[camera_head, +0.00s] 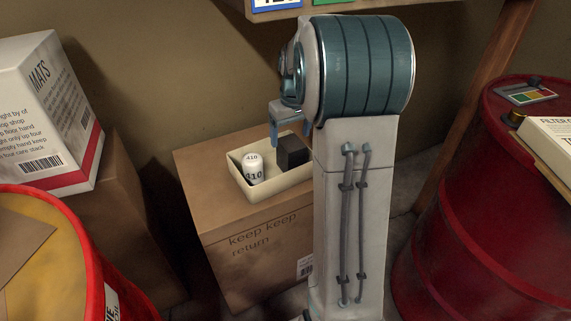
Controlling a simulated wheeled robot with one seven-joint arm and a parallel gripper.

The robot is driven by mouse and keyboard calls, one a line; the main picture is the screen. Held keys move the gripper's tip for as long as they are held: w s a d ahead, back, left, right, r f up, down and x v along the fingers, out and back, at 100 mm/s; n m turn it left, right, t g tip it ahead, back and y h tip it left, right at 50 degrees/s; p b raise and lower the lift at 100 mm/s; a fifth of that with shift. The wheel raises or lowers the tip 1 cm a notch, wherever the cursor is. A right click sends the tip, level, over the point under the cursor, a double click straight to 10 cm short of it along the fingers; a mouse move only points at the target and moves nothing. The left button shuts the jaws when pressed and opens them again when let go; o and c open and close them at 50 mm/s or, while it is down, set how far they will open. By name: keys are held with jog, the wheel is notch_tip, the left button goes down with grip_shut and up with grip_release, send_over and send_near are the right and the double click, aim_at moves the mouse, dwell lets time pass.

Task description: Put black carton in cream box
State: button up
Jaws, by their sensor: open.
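The black carton (291,152) is a small dark block inside the cream box (257,197), at its right end. The cream box is a shallow open tray on top of a brown cardboard box. A white cylinder (253,170) marked 410 stands in the cream box to the left of the carton. My gripper (290,135) is open just above the carton, with its blue-grey fingers pointing down.
The brown cardboard box (238,262) stands against the wall. A red drum (470,225) is at right with a cream book (550,140) and a colored card. A red-rimmed drum (60,260) is at lower left. A white MATS carton (45,115) sits at left.

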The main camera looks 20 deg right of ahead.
jog(key=s+a, duration=0.7)
jog(key=s, duration=0.5)
jog(key=s+a, duration=0.7)
jog(key=s, duration=0.5)
jog(key=shift+a+f+m, duration=0.3)
jog(key=shift+a+f, duration=0.05)
jog(key=shift+f, duration=0.05)
jog(key=shift+w, duration=0.1)
